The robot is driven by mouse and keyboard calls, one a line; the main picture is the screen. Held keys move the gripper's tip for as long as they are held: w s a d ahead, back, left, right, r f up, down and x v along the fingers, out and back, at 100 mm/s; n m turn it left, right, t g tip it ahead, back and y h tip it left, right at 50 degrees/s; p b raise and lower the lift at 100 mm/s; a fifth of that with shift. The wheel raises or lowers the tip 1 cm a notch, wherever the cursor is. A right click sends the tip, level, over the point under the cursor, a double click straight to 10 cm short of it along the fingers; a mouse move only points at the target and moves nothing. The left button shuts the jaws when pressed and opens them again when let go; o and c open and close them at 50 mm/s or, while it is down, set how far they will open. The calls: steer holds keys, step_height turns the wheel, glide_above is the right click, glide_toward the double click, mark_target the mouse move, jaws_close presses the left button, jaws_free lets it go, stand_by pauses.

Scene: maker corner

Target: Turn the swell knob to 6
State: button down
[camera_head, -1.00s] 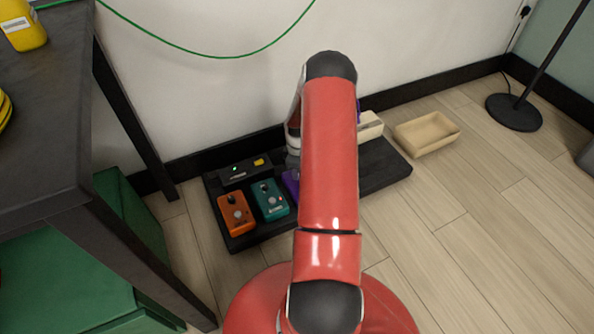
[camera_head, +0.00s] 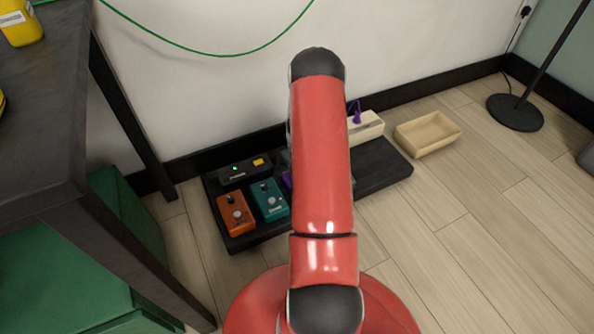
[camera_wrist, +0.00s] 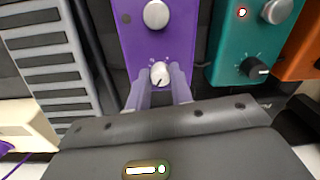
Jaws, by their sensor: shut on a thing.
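A purple pedal (camera_wrist: 126,40) fills the upper middle of the wrist view. It bears a small white-topped knob (camera_wrist: 160,72) with a dark pointer line, and a round silver footswitch (camera_wrist: 156,14). The knob's label and scale numbers are too small to read. My gripper (camera_wrist: 160,84) is shut on this knob, one finger on each side. In the head view my red arm hides the gripper, the knob and most of the purple pedal; only a sliver of the pedal (camera_head: 287,180) shows.
A teal pedal (camera_head: 269,200) and an orange pedal (camera_head: 235,213) sit close by on the black board (camera_head: 385,170). A black box (camera_head: 243,170) with a green light stands behind them. A cream power strip (camera_head: 368,128) with a purple plug and a beige tray (camera_head: 428,134) lie right.

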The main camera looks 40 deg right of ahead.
stand_by(0.4)
steer(key=c, duration=1.2)
jaws_free()
steer(key=shift+c, duration=0.2)
steer(key=shift+d+r+p, duration=0.1)
steer(key=shift+r+p, duration=0.65)
steer(key=shift+r, duration=3.2)
